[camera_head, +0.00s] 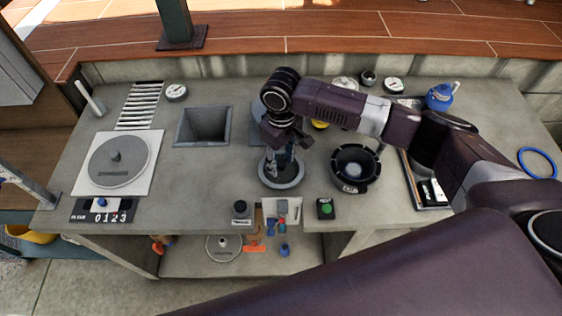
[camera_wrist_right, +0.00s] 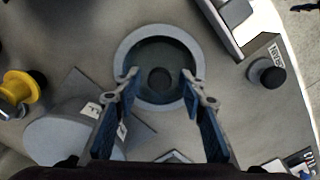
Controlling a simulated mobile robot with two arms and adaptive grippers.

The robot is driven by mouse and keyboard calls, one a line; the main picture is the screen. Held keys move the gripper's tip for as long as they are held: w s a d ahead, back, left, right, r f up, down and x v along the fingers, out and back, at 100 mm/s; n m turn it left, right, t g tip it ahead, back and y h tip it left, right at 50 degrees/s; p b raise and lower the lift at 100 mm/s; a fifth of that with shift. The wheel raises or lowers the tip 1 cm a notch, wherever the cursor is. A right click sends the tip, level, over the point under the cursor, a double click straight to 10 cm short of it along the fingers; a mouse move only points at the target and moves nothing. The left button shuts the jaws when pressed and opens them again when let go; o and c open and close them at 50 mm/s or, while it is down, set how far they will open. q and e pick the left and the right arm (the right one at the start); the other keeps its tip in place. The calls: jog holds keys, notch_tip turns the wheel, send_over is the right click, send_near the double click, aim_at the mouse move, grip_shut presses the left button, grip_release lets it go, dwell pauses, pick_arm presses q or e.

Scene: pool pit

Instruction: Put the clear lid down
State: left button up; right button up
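A round grey ring with a darker, see-through-looking middle (camera_head: 297,182) lies at the centre of the counter; I take it to be the clear lid. In the right wrist view this ring (camera_wrist_right: 121,54) has a dark round spot in its middle. My right gripper (camera_head: 279,158) points down over it. In the wrist view its two fingers (camera_wrist_right: 159,76) are spread apart over the ring, with nothing visibly clamped between them. Whether the fingertips touch it I cannot tell. A black round pot (camera_head: 341,180) stands just to the right. My left gripper is not in view.
A square opening (camera_head: 203,127) and a white plate with a grey round cover (camera_head: 145,152) are to the left. A green button box (camera_head: 326,209) and a black knob (camera_head: 240,208) are along the front edge. A blue jug (camera_head: 441,96) stands at the back right.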

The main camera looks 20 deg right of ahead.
aim_at(281, 163)
notch_tip(281, 163, up, 12)
jog(key=b, duration=0.2)
jog(key=shift+f+b, duration=0.25)
jog(key=shift+b, duration=0.1)
jog(key=shift+s+f, duration=0.1)
